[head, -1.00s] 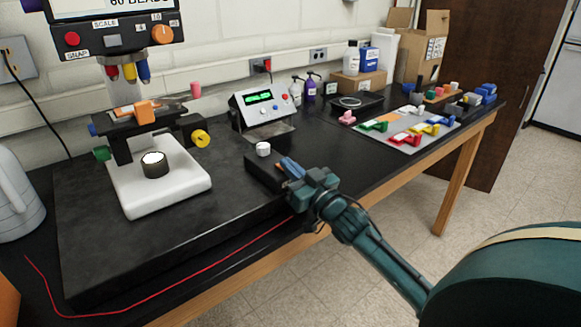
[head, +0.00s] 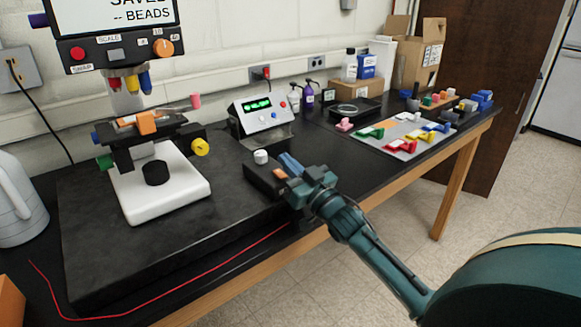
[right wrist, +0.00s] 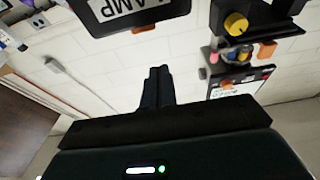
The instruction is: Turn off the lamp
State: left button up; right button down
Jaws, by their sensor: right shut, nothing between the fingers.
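The lamp (head: 156,173) is a short dark cylinder on the white base of the microscope (head: 190,199), and its top is dark. The lamp's control box (head: 257,181) is small and black, with a white knob (head: 261,156) on top and an orange switch (head: 280,174) at its right end. In the right wrist view the box (right wrist: 97,24) shows with its "LAMP" label. My right gripper (head: 288,164) is beside the right end of the box, with its fingers shut and empty. Its fingers (right wrist: 158,72) also show in the right wrist view. My left gripper is out of view.
A screen unit (head: 125,42) with knobs stands above the microscope. A grey meter (head: 262,114) stands behind the control box. A tray (head: 398,146) of coloured parts lies farther right. A red cable (head: 190,280) runs along the bench front. The dark slab left of the box has free room.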

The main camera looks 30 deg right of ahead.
jog(key=f+b+v, duration=0.2)
jog(key=v, duration=0.8)
jog(key=shift+w, duration=0.3)
jog(key=s+a+f+n+g, duration=0.1)
jog(key=s+a+f+g, duration=0.4)
jog(key=s+a+f, duration=0.3)
jog(key=s+a+f+n+g+y+p, duration=0.1)
jog(key=s+a+f+g, duration=0.4)
jog(key=s+a+f, duration=0.4)
jog(key=a+f, duration=0.5)
jog(key=f, duration=0.1)
jog(key=shift+s+f+g+y, duration=0.2)
jog(key=shift+f+g+y, duration=0.1)
jog(key=shift+f, duration=0.05)
